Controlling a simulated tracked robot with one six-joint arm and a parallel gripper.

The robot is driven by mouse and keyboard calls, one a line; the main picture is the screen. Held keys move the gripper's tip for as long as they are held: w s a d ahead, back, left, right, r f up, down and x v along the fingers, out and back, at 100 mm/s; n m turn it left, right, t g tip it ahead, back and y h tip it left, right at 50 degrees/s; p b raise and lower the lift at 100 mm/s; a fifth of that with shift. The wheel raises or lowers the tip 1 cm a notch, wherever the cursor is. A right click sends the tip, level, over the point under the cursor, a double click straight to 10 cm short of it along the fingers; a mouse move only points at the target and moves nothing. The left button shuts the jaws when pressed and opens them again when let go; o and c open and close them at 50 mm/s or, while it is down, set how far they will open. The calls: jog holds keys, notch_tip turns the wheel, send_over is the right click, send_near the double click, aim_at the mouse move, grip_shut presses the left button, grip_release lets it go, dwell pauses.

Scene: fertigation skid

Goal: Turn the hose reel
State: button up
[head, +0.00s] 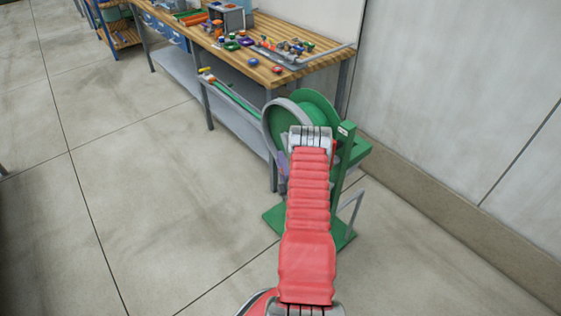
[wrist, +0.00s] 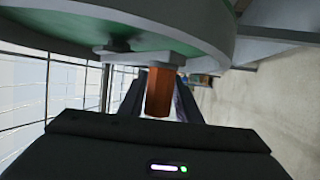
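The hose reel (head: 318,106) is green with a grey rim and stands beside the workbench end, partly hidden behind my red-sleeved arm. In the wrist view its grey rim and green side (wrist: 150,40) fill the top. An orange-brown crank handle (wrist: 160,92) sticks out from the reel on a short grey pin. My gripper (wrist: 158,85) has its dark fingers on either side of the handle. It looks open, with a narrow gap on the handle's left; contact on the right is unclear. In the head view my arm mostly hides the gripper.
A workbench (head: 270,72) with small coloured parts and a grey tray stands behind and left of the reel. The reel's green base plate (head: 340,236) rests on the floor. A wall (head: 450,120) runs along the right. The floor at left is clear.

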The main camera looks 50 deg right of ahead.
jog(key=shift+s+d, duration=0.1)
jog(key=shift+s, duration=0.1)
jog(key=shift+c, duration=0.5)
grip_shut()
